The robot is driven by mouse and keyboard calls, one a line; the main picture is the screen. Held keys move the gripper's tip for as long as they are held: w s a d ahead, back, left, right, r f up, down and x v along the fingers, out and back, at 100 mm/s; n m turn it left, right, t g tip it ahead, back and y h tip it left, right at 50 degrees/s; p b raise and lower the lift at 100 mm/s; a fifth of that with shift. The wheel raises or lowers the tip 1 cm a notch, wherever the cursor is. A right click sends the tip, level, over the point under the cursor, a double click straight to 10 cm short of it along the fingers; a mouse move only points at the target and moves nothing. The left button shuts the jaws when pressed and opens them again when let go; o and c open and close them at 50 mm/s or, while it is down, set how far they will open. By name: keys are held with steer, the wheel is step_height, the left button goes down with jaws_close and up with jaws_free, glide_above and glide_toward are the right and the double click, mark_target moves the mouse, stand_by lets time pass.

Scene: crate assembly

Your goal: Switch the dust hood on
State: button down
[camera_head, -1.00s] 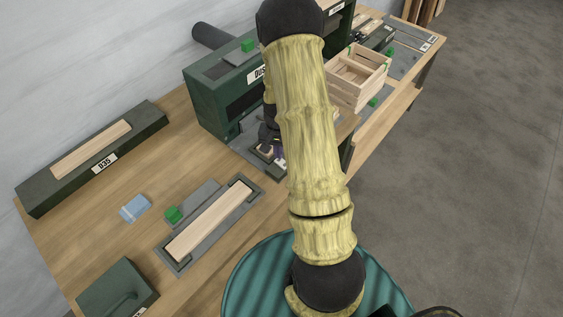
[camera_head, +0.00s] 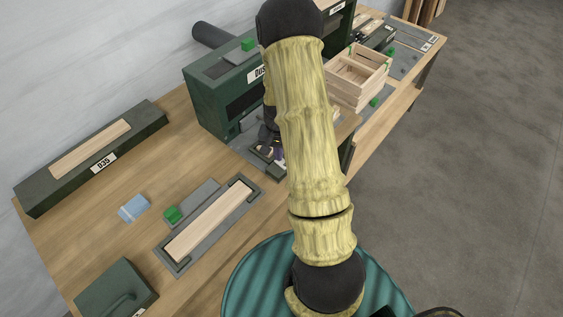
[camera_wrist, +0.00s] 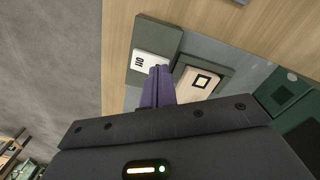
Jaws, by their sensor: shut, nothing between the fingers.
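The dust hood (camera_head: 215,100) is a dark green box with an open front, on the bench against the wall. My arm covers its right part and much of its label. My gripper (camera_wrist: 160,70) has purple fingers that are shut and empty. In the wrist view they overlap the edge of a white label plate (camera_wrist: 140,62), whose upside-down text looks like OFF.
A wooden crate (camera_head: 340,86) stands beyond my arm. A long green holder (camera_head: 50,183) lies at left. Bare bench lies between them.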

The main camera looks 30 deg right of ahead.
steer(key=shift+f, duration=0.4)
steer(key=shift+r, duration=0.15)
steer(key=shift+r+p, duration=2.35)
steer(key=shift+r, duration=1.05)
steer(key=s+a+r+n+t+b, duration=0.1)
steer(key=s+a+r+n+t, duration=0.1)
steer(key=s+a+r+n, duration=0.6)
steer(key=s+a+r, duration=0.4)
steer(key=a+r, duration=0.1)
steer(key=r, duration=0.2)
steer(key=shift+s+a+r+t+b, duration=0.2)
steer(key=shift+s+a+t+b, duration=0.05)
steer(key=shift+a+t+b, duration=0.1)
